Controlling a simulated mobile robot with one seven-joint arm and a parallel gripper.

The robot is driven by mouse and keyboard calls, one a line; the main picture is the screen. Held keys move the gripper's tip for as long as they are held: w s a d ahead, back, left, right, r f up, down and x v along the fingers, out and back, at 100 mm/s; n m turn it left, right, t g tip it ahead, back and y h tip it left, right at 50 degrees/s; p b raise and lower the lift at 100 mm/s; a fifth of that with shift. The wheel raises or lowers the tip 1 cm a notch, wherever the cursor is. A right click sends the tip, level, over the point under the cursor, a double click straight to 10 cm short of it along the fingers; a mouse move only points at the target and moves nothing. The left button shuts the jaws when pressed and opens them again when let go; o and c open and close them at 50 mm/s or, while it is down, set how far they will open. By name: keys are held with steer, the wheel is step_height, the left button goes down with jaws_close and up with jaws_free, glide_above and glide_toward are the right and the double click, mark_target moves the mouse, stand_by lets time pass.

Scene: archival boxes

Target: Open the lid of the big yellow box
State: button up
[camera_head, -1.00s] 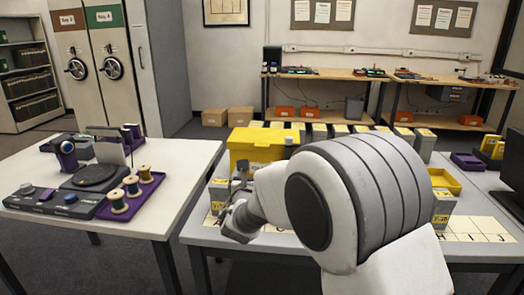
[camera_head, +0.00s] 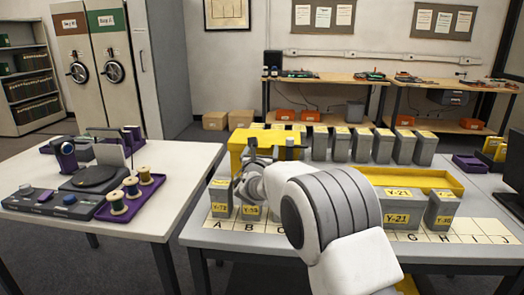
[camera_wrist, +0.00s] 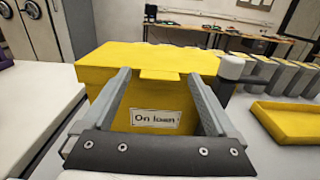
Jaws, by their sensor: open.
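The big yellow box (camera_head: 237,146) stands on the grey table towards its left side. My arm and gripper cover part of it in the head view. In the wrist view the big yellow box (camera_wrist: 150,95) is straight ahead, its lid (camera_wrist: 150,62) shut, with a small tab at the front edge. Its front label reads "On loan". My gripper (camera_wrist: 165,80) is open and empty, its two fingers pointing at the box front on either side of the label and tab. I cannot tell whether the fingertips touch the box. My gripper also shows in the head view (camera_head: 272,150).
Grey boxes with yellow labels stand in front (camera_head: 397,207) and in a row behind (camera_head: 365,145). A shallow yellow tray (camera_head: 440,181) lies right of the big box. A lettered strip (camera_head: 470,230) runs along the front edge. A white table (camera_head: 170,190) is at left.

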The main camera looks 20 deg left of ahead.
jaws_close()
stand_by(0.5)
